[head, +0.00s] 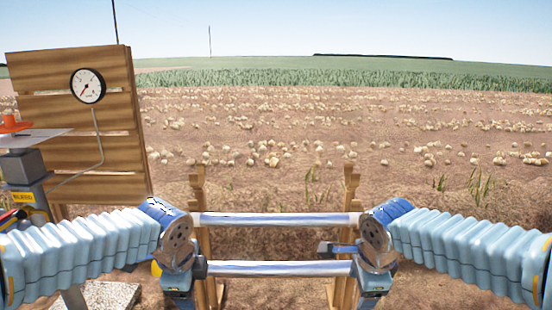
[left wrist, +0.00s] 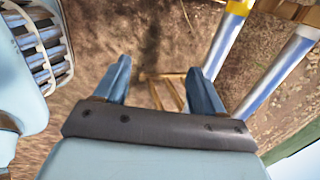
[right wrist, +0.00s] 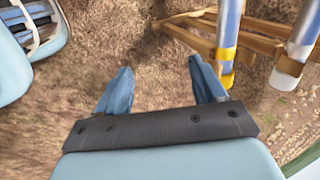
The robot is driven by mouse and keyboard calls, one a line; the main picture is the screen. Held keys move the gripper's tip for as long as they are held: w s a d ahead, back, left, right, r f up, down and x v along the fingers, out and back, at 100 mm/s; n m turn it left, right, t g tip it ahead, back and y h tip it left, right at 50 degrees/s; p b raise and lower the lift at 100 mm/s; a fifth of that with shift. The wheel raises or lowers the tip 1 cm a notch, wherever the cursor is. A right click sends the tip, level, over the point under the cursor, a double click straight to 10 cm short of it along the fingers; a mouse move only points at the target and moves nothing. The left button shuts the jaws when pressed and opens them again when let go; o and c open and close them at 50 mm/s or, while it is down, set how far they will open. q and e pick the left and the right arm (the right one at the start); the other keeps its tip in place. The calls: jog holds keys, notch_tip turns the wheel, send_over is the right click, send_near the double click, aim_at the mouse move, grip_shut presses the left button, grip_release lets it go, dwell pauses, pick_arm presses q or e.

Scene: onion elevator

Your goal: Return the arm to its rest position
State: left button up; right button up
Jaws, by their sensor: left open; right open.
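My left gripper (left wrist: 163,82) is open and empty in the left wrist view, with its two blue fingers apart over bare soil. My right gripper (right wrist: 158,88) is open and empty in the right wrist view, also over soil. In the head view both arms, in light blue ribbed sleeves, reach in from the sides. Their wrists hang near the two ends of a pair of silver tubes, and neither gripper holds a tube.
The upper tube (head: 275,219) and lower tube (head: 280,268) lie level across wooden posts (head: 199,235). A wooden slatted panel with a gauge (head: 88,86) stands at left. A field of onions (head: 300,150) spreads behind.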

pick_arm(q)
jog(key=s+d+f+n+g+h+p, duration=0.1)
jog(key=d+f+n+h+p, duration=0.2)
jog(key=f, duration=0.7)
jog(key=s+d+f+n+g+h, duration=0.1)
jog(key=s+d+f+n, duration=0.3)
jog(key=f, duration=0.6)
pick_arm(e)
jog(key=s+a+f+n+g+y, duration=0.15)
jog(key=f+n, duration=0.35)
jog(key=f, duration=0.5)
jog(key=s+a+f+n+g+y, duration=0.1)
jog(key=a+f+n, duration=0.25)
jog(key=f, duration=0.75)
pick_arm(q)
jog(key=s+a+f+n+p, duration=0.1)
jog(key=s+f+n+p, duration=0.2)
jog(key=s+f+n, duration=0.8)
notch_tip(320, 180, down, 3)
jog(key=shift+s+f+n+g, duration=0.2)
jog(key=shift+n+g, duration=0.2)
jog(key=shift+n, duration=0.5)
pick_arm(e)
jog(key=s+f+n+y, duration=0.1)
jog(key=s+f+n, duration=0.6)
jog(key=s+f, duration=0.6)
jog(key=shift+s+a+f+y, duration=0.2)
jog(key=shift+s+a+y, duration=0.15)
jog(key=shift+a, duration=0.1)
